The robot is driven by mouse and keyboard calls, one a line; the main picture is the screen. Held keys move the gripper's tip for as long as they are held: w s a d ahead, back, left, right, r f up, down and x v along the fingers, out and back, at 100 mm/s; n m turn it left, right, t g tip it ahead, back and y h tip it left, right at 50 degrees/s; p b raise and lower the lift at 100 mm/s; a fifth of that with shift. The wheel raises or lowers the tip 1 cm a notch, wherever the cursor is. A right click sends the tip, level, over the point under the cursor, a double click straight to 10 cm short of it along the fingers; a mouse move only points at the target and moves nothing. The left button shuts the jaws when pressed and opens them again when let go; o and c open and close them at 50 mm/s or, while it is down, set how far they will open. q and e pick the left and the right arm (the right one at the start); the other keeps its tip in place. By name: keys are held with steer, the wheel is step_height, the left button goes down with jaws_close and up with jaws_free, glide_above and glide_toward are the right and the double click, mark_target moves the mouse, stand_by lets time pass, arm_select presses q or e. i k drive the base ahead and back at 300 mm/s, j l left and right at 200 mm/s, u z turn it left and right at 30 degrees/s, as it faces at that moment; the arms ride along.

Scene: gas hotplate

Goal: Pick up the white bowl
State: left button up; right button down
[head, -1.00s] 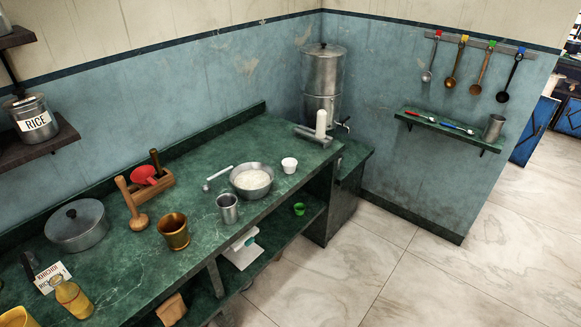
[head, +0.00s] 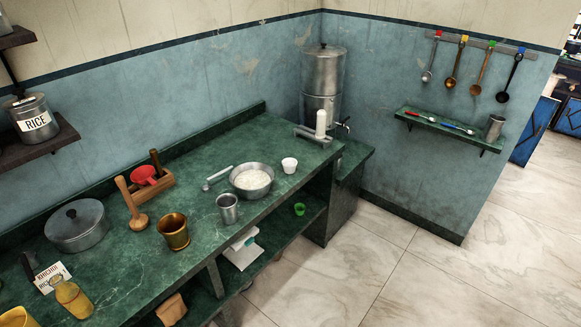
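A small white bowl (head: 289,165) stands upright on the green counter (head: 122,267), near its front edge towards the right end. It is just right of a larger metal bowl (head: 252,180) filled with something white. Neither of my grippers shows in the head view, and nothing touches the white bowl.
A metal cup (head: 228,208), a ladle (head: 217,178), a brass mortar (head: 174,231) and a lidded pot (head: 77,225) share the counter. A lower shelf (head: 290,222) holds a small green cup (head: 299,209). The tiled floor (head: 450,270) at the right is clear.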

mark_target(289, 165)
steer(key=i+l, duration=0.75)
steer(key=l, duration=0.3)
